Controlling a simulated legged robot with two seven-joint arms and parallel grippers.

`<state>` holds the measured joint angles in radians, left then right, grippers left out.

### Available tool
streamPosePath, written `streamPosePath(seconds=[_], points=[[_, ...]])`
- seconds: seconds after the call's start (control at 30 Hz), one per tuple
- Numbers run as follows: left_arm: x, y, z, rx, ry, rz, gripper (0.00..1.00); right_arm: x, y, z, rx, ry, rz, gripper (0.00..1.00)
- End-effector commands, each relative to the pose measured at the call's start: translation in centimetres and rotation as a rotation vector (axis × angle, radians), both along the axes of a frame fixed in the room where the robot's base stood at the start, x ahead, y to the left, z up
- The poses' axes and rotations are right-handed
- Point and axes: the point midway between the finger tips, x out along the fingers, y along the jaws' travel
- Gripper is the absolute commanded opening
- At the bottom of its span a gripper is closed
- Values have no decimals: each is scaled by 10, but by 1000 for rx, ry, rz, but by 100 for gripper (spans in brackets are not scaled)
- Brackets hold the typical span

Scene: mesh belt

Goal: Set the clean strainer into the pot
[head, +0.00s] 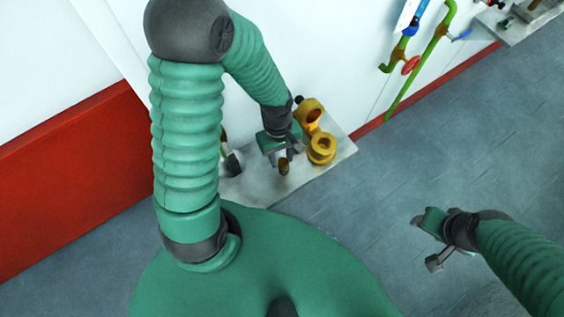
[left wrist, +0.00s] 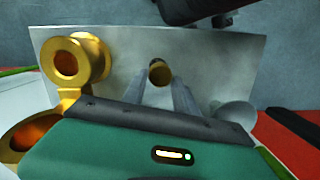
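A small brass-coloured mesh cylinder, which looks like the strainer (head: 284,166), is between the fingertips of my left gripper (head: 283,157). In the left wrist view the strainer (left wrist: 160,74) sits at the ends of both grey fingers, its dark round end showing. The gold body with round openings, which looks like the pot (head: 321,150), is just right of the gripper. In the left wrist view the pot (left wrist: 68,62) is at left, apart from the strainer. My right gripper (head: 428,243) is open and empty over the floor, at right.
A grey metal shelf (head: 338,153) against the white wall carries these parts. A dark piece (head: 232,166) stands at its left end. A pale cone-shaped thing (left wrist: 232,112) shows right of the fingers. Green pipes with a red valve wheel (head: 410,66) are on the wall.

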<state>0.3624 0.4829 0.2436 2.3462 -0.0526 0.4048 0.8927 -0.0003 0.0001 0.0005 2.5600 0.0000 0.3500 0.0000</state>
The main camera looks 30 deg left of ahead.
Motion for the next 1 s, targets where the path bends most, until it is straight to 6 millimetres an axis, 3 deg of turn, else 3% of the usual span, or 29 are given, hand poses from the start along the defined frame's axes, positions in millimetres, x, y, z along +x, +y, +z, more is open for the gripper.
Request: streamPosePath(seconds=[0.03,0.23,1.0], points=[[0,-1,0,1,0,-2,26,0,0,0,0,0,0,52],[0,-5,1,5,1,-4,0,0,0,0,0,0,-1,52],[0,-3,1,3,0,-3,0,0,0,0,0,0,-1,52]])
